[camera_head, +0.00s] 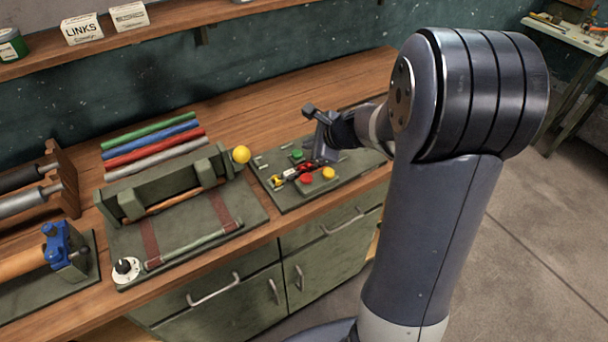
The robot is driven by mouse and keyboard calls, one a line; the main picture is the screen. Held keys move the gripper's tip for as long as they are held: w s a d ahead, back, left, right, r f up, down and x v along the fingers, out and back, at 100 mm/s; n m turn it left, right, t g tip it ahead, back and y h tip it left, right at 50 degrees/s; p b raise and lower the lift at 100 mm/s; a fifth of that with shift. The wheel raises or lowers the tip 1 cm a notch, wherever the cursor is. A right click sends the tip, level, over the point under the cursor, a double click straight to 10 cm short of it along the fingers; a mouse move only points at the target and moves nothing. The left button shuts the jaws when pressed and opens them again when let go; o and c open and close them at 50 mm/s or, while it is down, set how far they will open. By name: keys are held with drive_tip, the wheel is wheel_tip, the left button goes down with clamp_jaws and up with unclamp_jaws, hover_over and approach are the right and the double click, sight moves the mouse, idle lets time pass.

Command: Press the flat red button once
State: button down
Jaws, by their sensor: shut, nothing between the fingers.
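The flat red button (305,180) is on a dark green board (278,203) at the right end of the bench. It shows just below my gripper's fingers in the picture. My gripper (276,181) reaches in from the right, low over the board, its slim coloured fingers pointing left. It is shut with nothing held. The fingertips are to the left of the red button; whether they touch the board cannot be told. Nothing shows in contact with the button's top.
A green button (297,154) and a yellow button (328,173) flank the red one. A yellow ball (241,154) tops a lever just left. A green fixture (185,235) with a dial (126,269) and coloured rods (155,145) fill the left. Bare wood lies behind.

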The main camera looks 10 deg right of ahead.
sight(306, 176)
drive_tip(key=shift+f, duration=0.15)
wheel_tip(306, 176, down, 9)
drive_tip(key=b, duration=0.8)
drive_tip(key=shift+r, duration=0.2)
idle(1.5)
drive_tip(key=shift+f+b, duration=0.4)
drive_tip(key=shift+b, duration=0.05)
drive_tip(key=shift+s+f+b, duration=0.1)
drive_tip(key=shift+f+b, duration=0.8)
drive_tip(key=shift+f, duration=0.05)
idle(0.8)
idle(0.3)
drive_tip(key=shift+r+p, duration=1.2)
drive_tip(key=shift+r, duration=0.2)
